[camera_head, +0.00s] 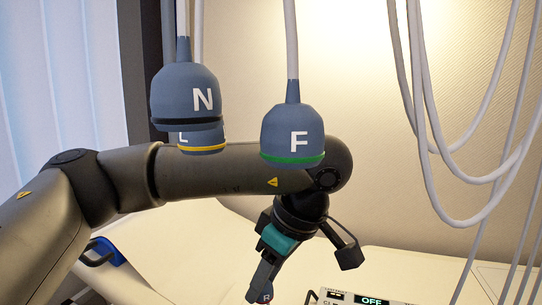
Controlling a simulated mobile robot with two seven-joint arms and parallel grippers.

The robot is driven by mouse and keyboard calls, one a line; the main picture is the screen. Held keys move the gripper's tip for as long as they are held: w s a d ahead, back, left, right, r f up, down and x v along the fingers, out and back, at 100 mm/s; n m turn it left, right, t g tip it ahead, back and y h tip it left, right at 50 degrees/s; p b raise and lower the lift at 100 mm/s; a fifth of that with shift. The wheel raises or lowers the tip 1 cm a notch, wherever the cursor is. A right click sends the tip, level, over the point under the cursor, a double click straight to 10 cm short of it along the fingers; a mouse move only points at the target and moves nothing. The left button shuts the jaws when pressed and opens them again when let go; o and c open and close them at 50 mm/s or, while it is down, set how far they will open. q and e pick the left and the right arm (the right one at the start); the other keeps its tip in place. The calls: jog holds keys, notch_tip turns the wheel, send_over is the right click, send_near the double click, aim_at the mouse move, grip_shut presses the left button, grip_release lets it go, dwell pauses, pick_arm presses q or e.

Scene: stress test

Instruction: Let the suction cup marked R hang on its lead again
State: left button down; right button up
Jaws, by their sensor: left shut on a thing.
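The suction cup marked R (266,297) shows only in part at the bottom edge, with an R on it. The fingers of my left gripper (259,284) are shut on it and point down, hiding part of it. The picture's lower edge cuts off the rest, and its lead cannot be made out. My right gripper is not in view.
Blue-grey cups N (185,95), L (205,142) and F (292,130) hang on leads in front of my left arm. Loose grey leads (428,130) loop down at the right. A device reading OFF (335,297) sits on the cream bed (410,262).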

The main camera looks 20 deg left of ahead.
pick_arm(q)
jog(key=s+d+r+m+h+p, duration=0.1)
jog(key=s+r+m+h+p, duration=0.2)
jog(key=r+m+p, duration=0.7)
jog(key=s+d+r+m+g+h+p, duration=0.1)
jog(key=s+r+m+p, duration=0.4)
jog(key=r, duration=2.6)
jog(key=s+d+r+m+g+h+p, duration=0.1)
jog(key=s+r+m+h+p, duration=0.3)
jog(key=r+m+p, duration=1.1)
notch_tip(320, 180, up, 6)
jog(key=d+m, duration=0.1)
jog(key=m, duration=0.4)
jog(key=shift+d+f+m+h, duration=0.15)
jog(key=shift+d+m+h, duration=0.15)
jog(key=shift+d+h, duration=0.1)
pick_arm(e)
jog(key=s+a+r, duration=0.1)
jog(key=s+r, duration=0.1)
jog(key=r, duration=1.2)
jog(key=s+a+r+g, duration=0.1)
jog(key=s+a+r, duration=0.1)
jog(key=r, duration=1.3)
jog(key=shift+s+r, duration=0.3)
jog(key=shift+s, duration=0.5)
